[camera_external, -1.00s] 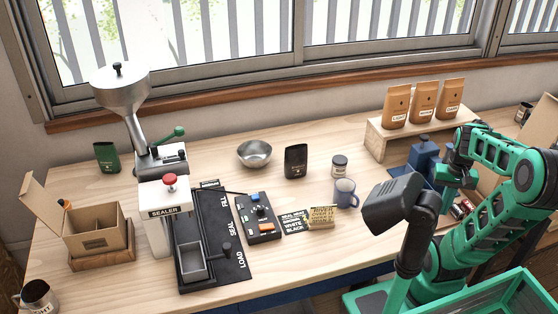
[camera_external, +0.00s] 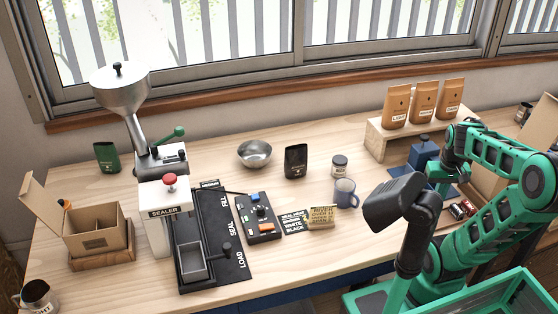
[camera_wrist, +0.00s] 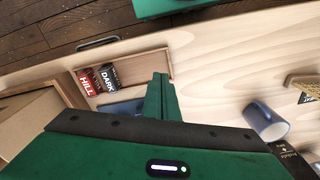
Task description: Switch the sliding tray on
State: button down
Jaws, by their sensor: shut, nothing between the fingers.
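The sliding tray is a grey open box (camera_external: 192,262) with a black-knobbed handle. It sits at the LOAD end of a black track (camera_external: 222,262) marked FILL, SEAL and LOAD, below the white sealer (camera_external: 163,212). To its right, a dark control box (camera_external: 247,228) carries a blue knob, an orange-red rocker and small switches; their settings are too small to tell. My gripper (camera_external: 437,180) is at the right, above the table and well away from the track. In the wrist view my gripper's fingers (camera_wrist: 162,98) are together and empty.
Brown bags (camera_external: 424,102) stand on a wooden riser. An open carton (camera_external: 92,240) is at the left. The front table strip is clear.

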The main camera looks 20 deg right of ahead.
jog(key=w+a+r+n+t, duration=0.1)
jog(key=w+a+n, duration=0.35)
jog(key=a, duration=0.45)
jog(key=w+a+r+n+t+y, duration=0.1)
jog(key=w+a+n, duration=0.35)
jog(key=a, duration=0.35)
jog(key=w+a+r+n+t, duration=0.15)
jog(key=w+a+n, duration=0.3)
jog(key=a, duration=0.45)
jog(key=s+a+r+n+y, duration=0.1)
jog(key=s+a+n, duration=0.3)
jog(key=a, duration=0.6)
jog(key=s+a+n+y, duration=0.3)
jog(key=s+a, duration=0.4)
jog(key=a, duration=0.3)
jog(key=s+a+r+n+y, duration=0.1)
jog(key=s+a+n, duration=0.5)
jog(key=a, duration=0.4)
jog(key=shift+r+g+y, duration=0.35)
jog(key=shift+g+y, duration=0.05)
jog(key=shift+g, duration=0.05)
jog(key=shift+a, duration=0.1)
